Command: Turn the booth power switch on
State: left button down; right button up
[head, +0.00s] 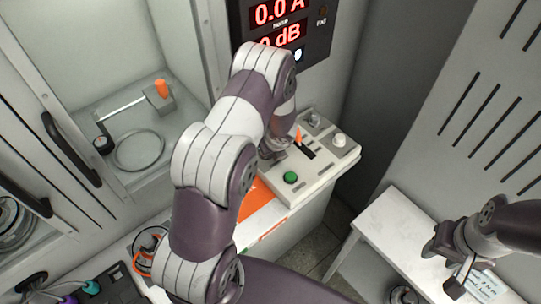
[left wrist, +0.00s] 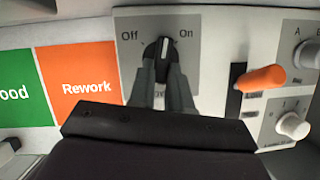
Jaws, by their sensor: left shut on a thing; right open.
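The booth power switch (left wrist: 165,47) is a black rotary knob with a white mark, between the words Off and On on a grey plate. Its mark points roughly straight up, between the two words. My left gripper (left wrist: 164,72) is shut on the knob, one finger on each side. In the head view my left arm hides the knob, and my left gripper (head: 272,152) is partly covered at the panel's left end. My right gripper (head: 447,263) is open over the white table at the lower right, far from the switch.
The control panel (head: 335,172) also carries a green button (head: 290,177), an orange lever (left wrist: 262,78) and pale knobs (left wrist: 293,126). Orange Rework (left wrist: 85,85) and green areas lie beside it. A glass-fronted booth (head: 110,60) stands left; a red display (head: 285,30) is behind.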

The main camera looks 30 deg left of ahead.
pick_arm(q)
jog(key=m+b, duration=0.2)
jog(key=m+t+b, duration=0.1)
jog(key=shift+s+a+f+h, duration=0.15)
jog(key=shift+s+a+h, duration=0.1)
jog(key=shift+h, duration=0.15)
jog(key=shift+s+a+r+m+t+h+b, duration=0.2)
jog(key=shift+m+b, duration=0.25)
jog(key=shift+m, duration=0.45)
jog(key=shift+w+m+t+h+b, duration=0.1)
jog(key=shift+m+h+b, duration=0.3)
jog(key=shift+m, duration=0.5)
jog(key=c, duration=1.1)
grip_release()
jog(key=shift+o, duration=0.2)
